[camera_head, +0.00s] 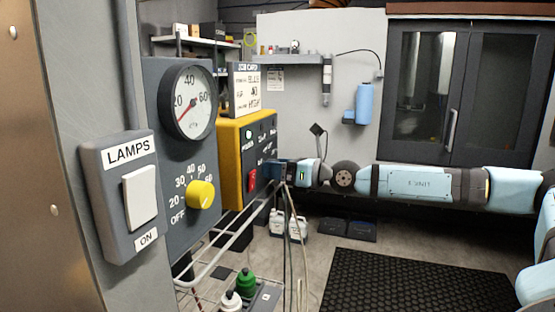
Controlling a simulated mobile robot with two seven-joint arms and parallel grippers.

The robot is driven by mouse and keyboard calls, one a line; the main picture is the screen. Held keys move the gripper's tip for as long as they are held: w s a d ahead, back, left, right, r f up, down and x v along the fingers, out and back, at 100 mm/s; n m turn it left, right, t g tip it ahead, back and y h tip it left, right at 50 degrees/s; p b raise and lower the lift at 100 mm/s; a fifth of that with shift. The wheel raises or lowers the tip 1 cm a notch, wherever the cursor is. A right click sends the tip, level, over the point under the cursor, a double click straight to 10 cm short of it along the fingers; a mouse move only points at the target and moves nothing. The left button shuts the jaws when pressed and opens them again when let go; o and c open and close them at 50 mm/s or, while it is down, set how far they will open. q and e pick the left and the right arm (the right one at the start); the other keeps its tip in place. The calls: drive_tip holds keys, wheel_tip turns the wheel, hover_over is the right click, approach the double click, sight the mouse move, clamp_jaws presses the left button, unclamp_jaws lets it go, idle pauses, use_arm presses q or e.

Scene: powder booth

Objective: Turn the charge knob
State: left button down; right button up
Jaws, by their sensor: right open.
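The yellow charge knob (201,194) sits on the grey panel (184,240), with a printed scale from OFF through 20, 30, 40, 50 to 60 around it. Its exact setting is hard to read. Above it is a round white gauge (194,101) with a red needle toward the lower left. My right gripper (268,172) comes in from the right, open, its tips pointing left. It is in front of the yellow unit's face, near the red switch, and apart from the knob. My left gripper is out of view.
A LAMPS switch (140,197) is left of the panel. The yellow unit (231,165) carries a red switch (252,181) and a job card (245,90) on top. A wire cart (228,238) with bottles and hanging hoses stands below. A black mat (400,285) lies on the floor.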

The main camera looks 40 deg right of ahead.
drive_tip(key=c, duration=0.9)
